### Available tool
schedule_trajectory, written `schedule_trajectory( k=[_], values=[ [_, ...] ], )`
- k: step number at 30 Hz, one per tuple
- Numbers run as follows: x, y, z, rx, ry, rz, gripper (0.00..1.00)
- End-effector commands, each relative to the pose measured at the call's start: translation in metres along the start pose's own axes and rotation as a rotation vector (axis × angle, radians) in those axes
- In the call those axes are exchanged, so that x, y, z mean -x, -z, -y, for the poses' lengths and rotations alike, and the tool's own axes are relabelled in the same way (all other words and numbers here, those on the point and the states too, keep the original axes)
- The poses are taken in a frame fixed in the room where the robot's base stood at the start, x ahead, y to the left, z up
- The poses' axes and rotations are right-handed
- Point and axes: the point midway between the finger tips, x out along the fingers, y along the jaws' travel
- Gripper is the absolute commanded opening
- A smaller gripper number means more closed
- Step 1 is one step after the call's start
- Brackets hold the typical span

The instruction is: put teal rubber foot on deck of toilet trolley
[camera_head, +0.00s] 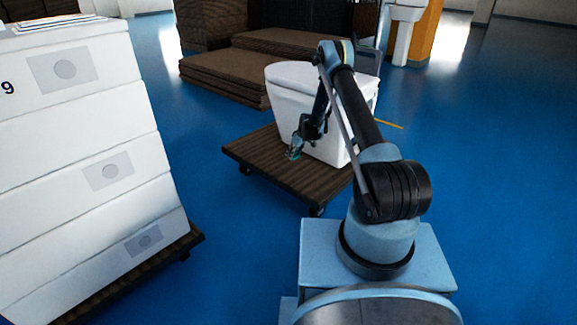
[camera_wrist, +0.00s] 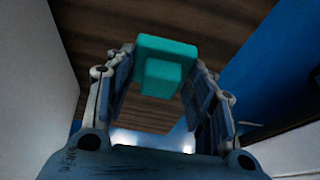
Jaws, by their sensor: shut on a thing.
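A teal rubber foot (camera_wrist: 167,66) is between the fingers of my gripper (camera_wrist: 163,85) in the wrist view. My gripper is shut on it. The brown wooden deck (camera_wrist: 112,27) of the toilet trolley lies behind the foot in that view; I cannot tell the exact gap. In the head view my gripper (camera_head: 295,150) is over the deck (camera_head: 268,165), in front of the white toilet (camera_head: 291,82). The foot is only a small teal spot there. The toilet stands on the rear part of the deck, and my arm partly hides it.
A stack of white boxes (camera_head: 85,150) stands on a dark trolley (camera_head: 180,250) at the left. Brown stacked boards (camera_head: 225,78) lie behind the toilet. The front left part of the deck looks bare. Blue floor (camera_head: 240,250) is clear between the two trolleys.

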Motion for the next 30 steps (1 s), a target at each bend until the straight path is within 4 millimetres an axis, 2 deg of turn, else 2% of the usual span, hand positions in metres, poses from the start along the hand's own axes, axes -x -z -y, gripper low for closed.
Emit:
schedule_trajectory(
  k=[6, 14, 22, 30],
  values=[
    [-0.03, -0.012, 0.0, -0.001, 0.0, 0.0, 0.24],
    [-0.043, -0.018, 0.0, -0.002, 0.0, 0.0, 0.24],
    [-0.072, -0.03, -0.001, -0.002, -0.001, 0.0, 0.24],
    [-0.076, -0.033, -0.001, -0.002, -0.001, 0.0, 0.24]
  ],
)
